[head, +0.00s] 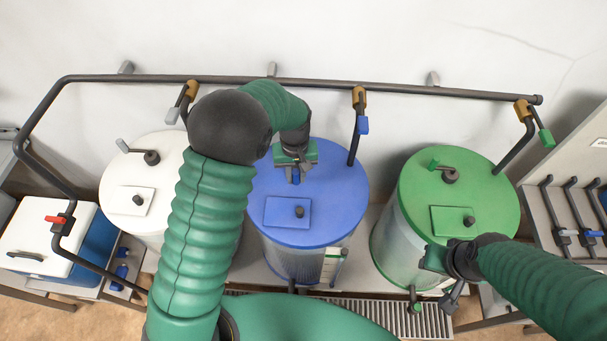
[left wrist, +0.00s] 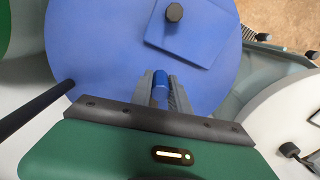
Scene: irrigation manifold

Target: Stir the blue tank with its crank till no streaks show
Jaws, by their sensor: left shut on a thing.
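The blue tank (head: 290,262) stands in the middle of the head view under a blue lid (head: 335,185) with a square hatch and a dark knob. My left gripper (head: 296,178) is over the back of this lid, shut on the blue crank handle. In the left wrist view the blue handle (left wrist: 160,80) shows between the fingers of the gripper (left wrist: 162,88), above the blue lid (left wrist: 105,45). The rest of the crank is hidden. My right gripper (head: 440,268) is low in front of the green tank; its fingers are unclear. I cannot make out streaks through the blue tank's wall.
A white tank (head: 130,180) stands left and a green tank (head: 460,190) right, each with its own crank. A dark pipe (head: 400,88) with valves runs behind. A cooler box (head: 45,235) is far left, a rack (head: 570,220) far right.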

